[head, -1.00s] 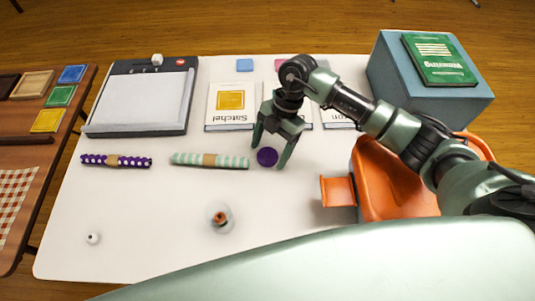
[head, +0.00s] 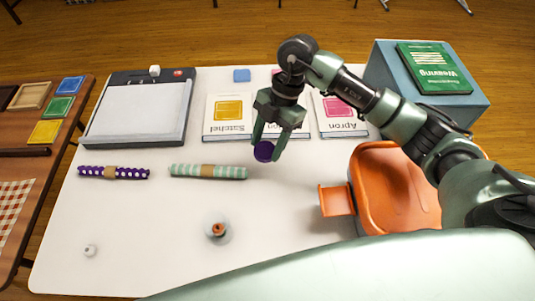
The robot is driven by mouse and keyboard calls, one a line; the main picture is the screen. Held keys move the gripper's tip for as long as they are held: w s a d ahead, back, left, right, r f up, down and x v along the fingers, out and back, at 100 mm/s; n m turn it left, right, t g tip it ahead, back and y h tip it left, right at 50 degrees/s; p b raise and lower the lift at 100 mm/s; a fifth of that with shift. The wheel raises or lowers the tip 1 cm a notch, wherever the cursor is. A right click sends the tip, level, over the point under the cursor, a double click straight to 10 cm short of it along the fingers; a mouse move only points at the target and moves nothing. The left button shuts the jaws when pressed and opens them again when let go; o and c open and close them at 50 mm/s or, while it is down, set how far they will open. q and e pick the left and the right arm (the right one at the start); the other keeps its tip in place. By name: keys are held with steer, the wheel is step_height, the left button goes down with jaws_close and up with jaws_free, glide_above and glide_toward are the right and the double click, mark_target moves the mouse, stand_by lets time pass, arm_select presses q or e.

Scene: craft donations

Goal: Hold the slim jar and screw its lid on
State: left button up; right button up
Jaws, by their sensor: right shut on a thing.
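The purple round lid (head: 263,151) is between the fingertips of my right gripper (head: 267,150) in the head view. The gripper is shut on it, and the lid looks tilted and a little above the white table. A small clear, round-topped thing, apparently the slim jar (head: 218,231), stands at the lower middle of the table. Something orange-brown shows at its centre. It is apart from my right gripper, lower and to the left. My left gripper is not in view.
Two fabric rolls, purple dotted (head: 113,172) and mint striped (head: 208,171), lie left of the gripper. Pattern booklets (head: 228,116) and a paper trimmer (head: 138,110) lie behind. An orange bin (head: 395,190) and blue box (head: 425,90) stand right. A small white ball-like thing (head: 90,250) lies front left.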

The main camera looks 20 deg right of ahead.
mark_target(267, 148)
step_height(267, 148, up, 13)
steer(key=shift+f, duration=0.15)
stand_by(0.4)
